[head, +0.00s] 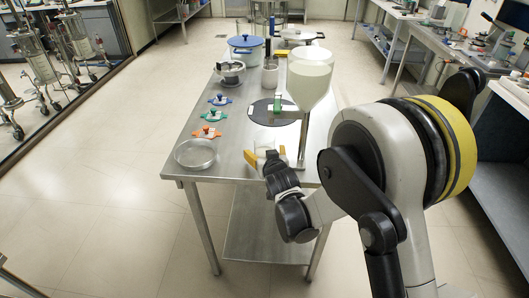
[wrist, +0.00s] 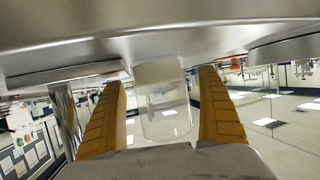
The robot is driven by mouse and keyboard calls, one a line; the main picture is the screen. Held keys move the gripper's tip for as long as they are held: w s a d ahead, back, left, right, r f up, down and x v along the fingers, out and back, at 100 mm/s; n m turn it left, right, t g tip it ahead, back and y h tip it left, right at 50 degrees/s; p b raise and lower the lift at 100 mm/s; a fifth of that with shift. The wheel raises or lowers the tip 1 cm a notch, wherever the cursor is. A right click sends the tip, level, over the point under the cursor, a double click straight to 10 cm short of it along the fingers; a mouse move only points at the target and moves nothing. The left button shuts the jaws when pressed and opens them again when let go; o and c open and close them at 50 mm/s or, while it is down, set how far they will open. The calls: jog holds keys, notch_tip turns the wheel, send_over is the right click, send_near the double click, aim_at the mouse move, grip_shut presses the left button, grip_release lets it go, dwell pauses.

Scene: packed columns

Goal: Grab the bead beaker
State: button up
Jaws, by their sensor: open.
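The bead beaker (wrist: 165,105) is a clear, pale container in the wrist view, standing between my two yellow fingers. Gaps show on both sides of it. In the head view a pale shape that appears to be the beaker (head: 265,143) shows at my gripper, near the table's front right. It is small there, and its contents are not clear. My gripper (head: 262,156) is open around the beaker, with its fingers apart; it also shows in the wrist view (wrist: 163,82).
The steel table (head: 222,170) holds a glass dish (head: 195,153) at the front left and several coloured clamps behind it. A large funnel vessel (head: 309,78) on a stand rises close to the right of my gripper. A blue pot (head: 246,48) stands at the back.

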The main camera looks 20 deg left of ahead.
jog(key=c, duration=1.3)
jog(key=shift+r, duration=0.1)
